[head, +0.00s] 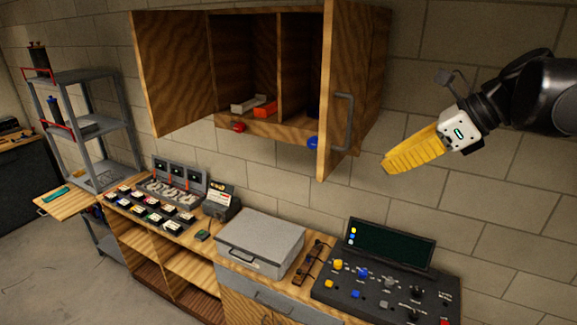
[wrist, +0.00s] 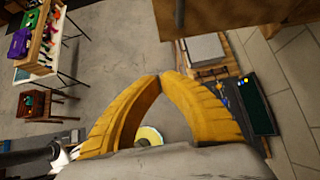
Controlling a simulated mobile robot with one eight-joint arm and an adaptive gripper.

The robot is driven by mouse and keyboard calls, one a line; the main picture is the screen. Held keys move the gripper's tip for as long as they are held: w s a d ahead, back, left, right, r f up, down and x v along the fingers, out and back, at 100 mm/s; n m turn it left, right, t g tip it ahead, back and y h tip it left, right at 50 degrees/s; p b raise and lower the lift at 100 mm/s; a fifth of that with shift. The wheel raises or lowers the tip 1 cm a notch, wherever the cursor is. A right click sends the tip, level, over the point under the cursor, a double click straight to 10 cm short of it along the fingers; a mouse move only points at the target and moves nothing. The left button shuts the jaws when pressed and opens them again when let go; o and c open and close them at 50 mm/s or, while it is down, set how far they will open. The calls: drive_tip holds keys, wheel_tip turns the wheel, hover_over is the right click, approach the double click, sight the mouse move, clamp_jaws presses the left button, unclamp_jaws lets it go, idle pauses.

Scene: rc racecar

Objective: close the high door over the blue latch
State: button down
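The high wooden cabinet (head: 296,128) hangs on the wall with both doors standing open. Its right door (head: 340,60), beside the blue latch (head: 313,143), sticks out toward the camera and carries a grey bar handle (head: 343,122). The blue latch sits on the cabinet's lower front edge. My gripper (head: 386,166) has yellow fingers and is right of this door, near the height of its lower edge, apart from it in the picture. In the wrist view the fingertips (wrist: 163,77) meet with nothing visible between them. Part of the door and its dark handle (wrist: 180,12) show at the top there.
The left door (head: 175,70) is open; a red latch (head: 239,127) sits by it. White and orange items lie inside the cabinet. Below are a grey case (head: 260,240) and a black control panel (head: 380,275). A grey shelf (head: 85,130) stands left.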

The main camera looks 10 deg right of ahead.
drive_tip(key=r+p+x, duration=0.1)
drive_tip(key=x, duration=0.5)
drive_tip(key=w+a+r+p+x, duration=0.1)
drive_tip(key=p+x, duration=0.1)
drive_tip(key=x, duration=0.5)
drive_tip(key=shift+w+a, duration=0.25)
drive_tip(key=shift+w, duration=0.1)
drive_tip(key=shift+w, duration=0.1)
